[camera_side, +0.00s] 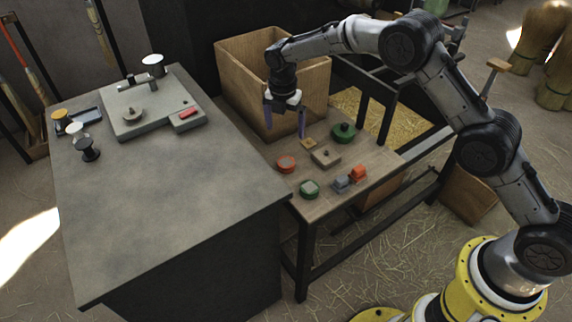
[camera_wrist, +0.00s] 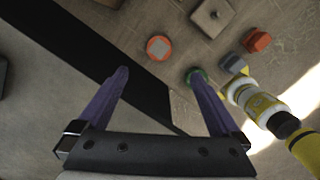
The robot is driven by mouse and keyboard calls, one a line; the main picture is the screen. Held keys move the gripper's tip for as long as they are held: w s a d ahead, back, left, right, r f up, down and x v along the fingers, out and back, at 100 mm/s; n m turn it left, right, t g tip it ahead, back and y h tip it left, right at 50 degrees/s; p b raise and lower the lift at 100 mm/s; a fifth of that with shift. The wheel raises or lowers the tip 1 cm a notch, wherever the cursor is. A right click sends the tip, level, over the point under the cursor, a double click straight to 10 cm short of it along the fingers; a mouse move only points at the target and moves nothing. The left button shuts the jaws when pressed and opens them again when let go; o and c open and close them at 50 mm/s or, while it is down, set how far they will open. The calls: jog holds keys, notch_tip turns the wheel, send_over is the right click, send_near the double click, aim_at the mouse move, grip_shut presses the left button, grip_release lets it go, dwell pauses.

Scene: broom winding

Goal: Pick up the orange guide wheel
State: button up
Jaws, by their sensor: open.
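The orange guide wheel (camera_side: 285,164) lies flat near the left edge of the small wooden table, beside the grey bench. In the wrist view the orange guide wheel (camera_wrist: 152,42) is a round orange disc with a grey square centre. My gripper (camera_side: 285,116) hangs above the back left of the small table, pointing down with its purple fingers spread and empty. In the wrist view my gripper (camera_wrist: 160,75) has the wheel beyond its fingertips, roughly centred between them. The gripper is apart from the wheel and nothing hides it.
A tall wooden box (camera_side: 235,80) stands behind. The grey bench (camera_side: 170,200) is largely bare in front.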

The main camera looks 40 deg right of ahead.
send_over(286, 162)
jog(key=s, duration=0.1)
jog(key=f, duration=0.9)
jog(key=shift+a, duration=0.3)
jog(key=shift+w+d+f, duration=0.1)
jog(key=shift+w+f, duration=0.05)
jog(key=shift+f, duration=0.8)
jog(key=shift+w+d+f, duration=0.1)
jog(key=shift+w+f, duration=0.1)
jog(key=shift+f, duration=0.7)
jog(key=shift+w+d+f, duration=0.1)
jog(key=shift+w+f, duration=0.05)
jog(key=shift+f, duration=0.8)
jog(key=c, duration=1.5)
jog(key=shift+r, duration=0.1)
